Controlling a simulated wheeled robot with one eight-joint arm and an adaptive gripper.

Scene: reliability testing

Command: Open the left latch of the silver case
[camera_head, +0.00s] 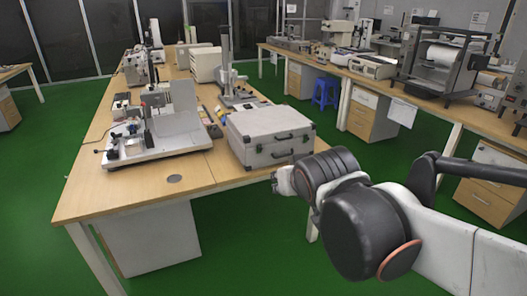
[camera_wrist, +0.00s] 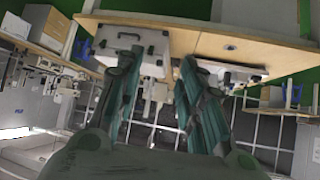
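The silver case (camera_head: 272,120) lies shut on the near right part of the wooden table, with a dark handle (camera_head: 284,136) at its front. A small dark latch (camera_head: 258,149) shows on the left part of its front; whether it is open is too small to tell. My gripper (camera_head: 284,181) is in front of and below the case, apart from it, partly hidden by my arm. In the wrist view, where the scene appears upside down, my gripper (camera_wrist: 160,56) has its two dark fingers spread with nothing between them. The case (camera_wrist: 122,36) shows there beside the left fingertip.
The wooden table (camera_head: 130,198) has a bare front left corner. A device on a white base (camera_head: 160,152) stands left of the case, and a stand (camera_head: 228,75) behind it. A side bench (camera_head: 370,85) with equipment and a blue stool (camera_head: 326,92) are at the right. Green floor lies between.

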